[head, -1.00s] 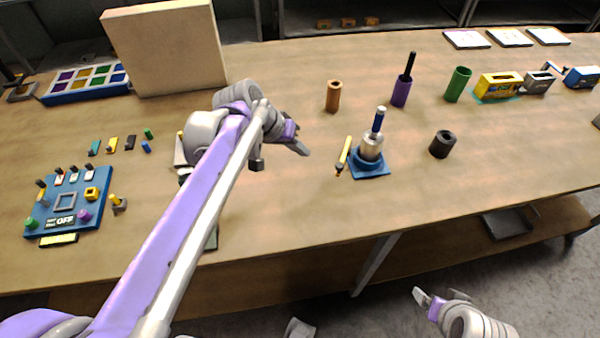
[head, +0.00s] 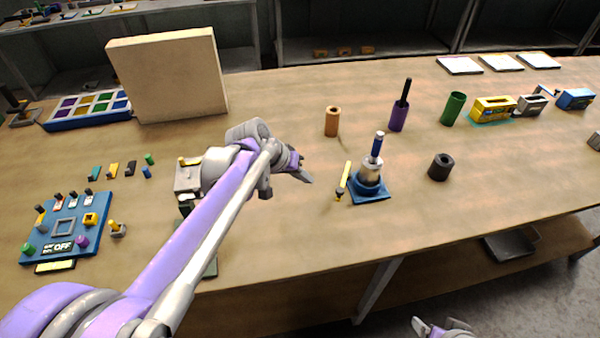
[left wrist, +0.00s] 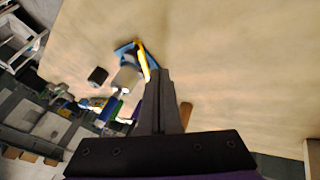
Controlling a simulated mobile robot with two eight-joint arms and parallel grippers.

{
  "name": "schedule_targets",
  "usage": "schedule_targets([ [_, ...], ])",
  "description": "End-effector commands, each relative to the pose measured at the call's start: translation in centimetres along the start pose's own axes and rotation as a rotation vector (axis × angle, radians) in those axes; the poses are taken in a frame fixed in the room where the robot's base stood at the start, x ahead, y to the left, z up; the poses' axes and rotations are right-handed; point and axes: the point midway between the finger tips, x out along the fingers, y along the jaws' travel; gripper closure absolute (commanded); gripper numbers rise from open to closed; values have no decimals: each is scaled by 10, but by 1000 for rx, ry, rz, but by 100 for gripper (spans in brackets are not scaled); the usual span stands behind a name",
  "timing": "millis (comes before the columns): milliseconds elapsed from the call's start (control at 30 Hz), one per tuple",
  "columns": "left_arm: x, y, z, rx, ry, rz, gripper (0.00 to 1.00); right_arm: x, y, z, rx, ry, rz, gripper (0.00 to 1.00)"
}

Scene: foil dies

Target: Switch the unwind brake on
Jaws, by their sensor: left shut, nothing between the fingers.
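A blue control panel (head: 92,217) lies on the table at the left in the head view. It carries several small switches with dark levers, a yellow block, a purple knob, a green knob and a display (head: 60,247) reading OFF. Which switch is the unwind brake, I cannot tell. A small grey block with a yellow lever (head: 116,229) stands just right of the panel. My left gripper (head: 304,176) is shut and empty above the table, well right of the panel. Its closed fingers (left wrist: 160,100) fill the middle of the left wrist view. My right gripper (head: 438,328) shows only partly at the bottom edge.
A blue stand with a metal cylinder (head: 370,172) and a yellow stick (head: 344,179) are right of my left gripper. A beige board (head: 167,76) stands at back left.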

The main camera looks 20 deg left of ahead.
Motion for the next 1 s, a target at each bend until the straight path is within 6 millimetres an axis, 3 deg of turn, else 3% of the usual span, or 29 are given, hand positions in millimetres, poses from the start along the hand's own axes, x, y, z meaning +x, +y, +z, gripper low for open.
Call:
schedule_targets([
  [200, 47, 0, 1, 2, -1, 0, 100, 3, 0, 3, 0, -2, 0, 14],
  [300, 53, 17, 1, 4, -2, 3, 100, -1, 0, -1, 0, 1, 0, 14],
  [500, 64, 31, 2, 1, 0, 1, 100, -3, 0, -3, 0, 3, 0, 14],
  [1000, 66, 34, 3, 0, 0, 0, 100, -2, 0, -3, 0, 2, 0, 14],
])
